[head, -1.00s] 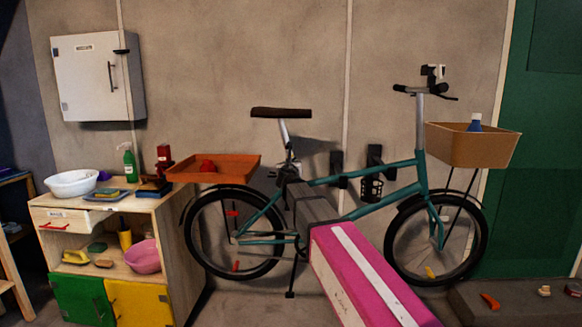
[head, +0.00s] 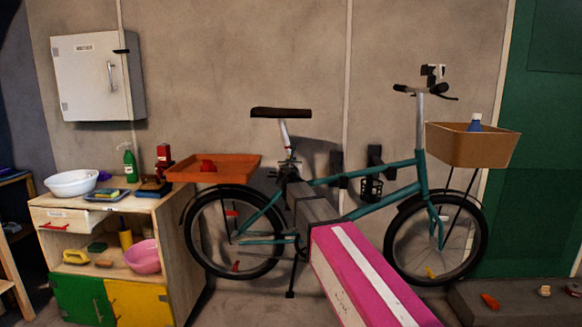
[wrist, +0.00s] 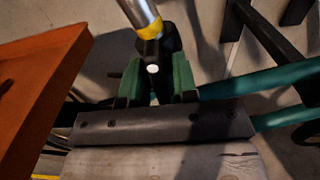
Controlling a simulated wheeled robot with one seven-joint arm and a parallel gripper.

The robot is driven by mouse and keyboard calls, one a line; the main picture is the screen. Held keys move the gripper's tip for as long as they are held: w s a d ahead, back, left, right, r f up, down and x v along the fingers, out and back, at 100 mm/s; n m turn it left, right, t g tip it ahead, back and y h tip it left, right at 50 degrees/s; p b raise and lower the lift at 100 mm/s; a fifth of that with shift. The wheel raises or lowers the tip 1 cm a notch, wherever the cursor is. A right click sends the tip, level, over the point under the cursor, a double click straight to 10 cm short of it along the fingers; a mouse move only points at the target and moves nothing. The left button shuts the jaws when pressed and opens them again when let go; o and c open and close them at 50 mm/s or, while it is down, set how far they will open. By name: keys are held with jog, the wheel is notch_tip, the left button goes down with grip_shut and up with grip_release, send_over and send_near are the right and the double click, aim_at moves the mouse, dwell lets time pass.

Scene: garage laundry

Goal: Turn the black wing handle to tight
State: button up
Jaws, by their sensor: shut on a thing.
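The black wing handle (wrist: 153,52) sits at the bike's seat clamp, just below the silver seat post (wrist: 140,12) with its yellow band. A pale round end shows on the black part. My gripper (wrist: 156,74) has its two green fingers on either side of the handle's lower part and is shut on it. In the head view my gripper (head: 289,168) reaches the frame below the saddle (head: 281,112). There the handle is too small and too covered by my arm to make out.
An orange tray (head: 243,174) lies close to the left of my gripper; it also fills the left of the wrist view (wrist: 40,70). The teal bike frame (head: 376,173) runs to the right. A cardboard basket (head: 468,148) is at the front. A workbench (head: 178,215) stands left.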

jog(key=m, duration=0.9)
jog(key=shift+a, duration=0.1)
jog(key=m, duration=0.4)
jog(key=shift+r+m, duration=0.1)
jog(key=shift+m, duration=2.4)
jog(key=o, duration=0.7)
jog(key=shift+c, duration=0.2)
